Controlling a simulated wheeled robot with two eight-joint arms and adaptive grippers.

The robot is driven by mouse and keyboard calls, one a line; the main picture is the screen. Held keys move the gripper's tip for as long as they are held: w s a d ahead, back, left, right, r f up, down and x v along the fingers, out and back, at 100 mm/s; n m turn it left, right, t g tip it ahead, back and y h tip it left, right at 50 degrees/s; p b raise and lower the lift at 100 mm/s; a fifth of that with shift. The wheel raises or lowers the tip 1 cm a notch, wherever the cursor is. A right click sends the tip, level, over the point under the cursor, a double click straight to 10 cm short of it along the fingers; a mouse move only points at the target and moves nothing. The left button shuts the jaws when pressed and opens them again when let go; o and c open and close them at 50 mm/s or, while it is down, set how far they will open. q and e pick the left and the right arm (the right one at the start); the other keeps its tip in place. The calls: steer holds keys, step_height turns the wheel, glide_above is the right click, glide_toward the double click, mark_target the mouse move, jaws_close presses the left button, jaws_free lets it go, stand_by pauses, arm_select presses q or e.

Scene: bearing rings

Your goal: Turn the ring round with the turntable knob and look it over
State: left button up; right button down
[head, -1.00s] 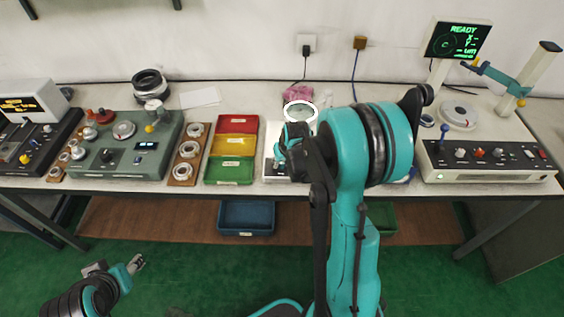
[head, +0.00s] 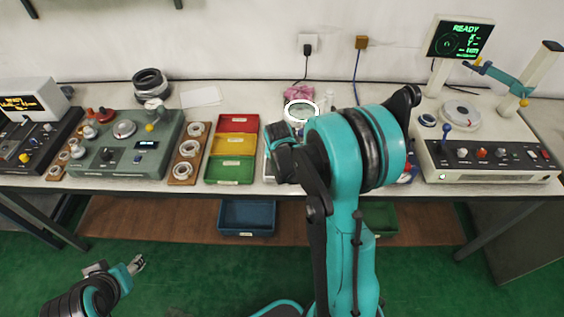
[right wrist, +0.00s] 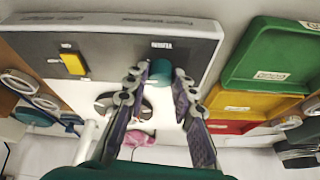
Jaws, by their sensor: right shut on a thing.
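In the right wrist view my right gripper (right wrist: 161,82) has its two fingers on either side of a teal turntable knob (right wrist: 160,71) and is shut on it. The knob stands on a white and grey inspection station (right wrist: 110,35). A dark and silver round part (right wrist: 108,103) lies behind the left finger; I cannot tell whether it is the ring or the turntable. In the head view a bright white hoop (head: 301,103) stands above the station, and my right arm hides most of the station. My left gripper (head: 137,264) is open and empty, low at the left, away from the table.
Red, yellow and green trays (head: 231,170) stand left of the station. A wooden board (head: 186,153) with several rings lies beyond them. A gauge with a screen (head: 459,39) stands at the right. A yellow switch (right wrist: 73,64) is on the station.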

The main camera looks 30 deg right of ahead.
stand_by(0.3)
steer(key=c, duration=1.3)
jaws_free()
steer(key=shift+r, duration=0.1)
steer(key=v, duration=1.1)
steer(key=shift+a+r, duration=0.2)
steer(key=shift+r, duration=0.2)
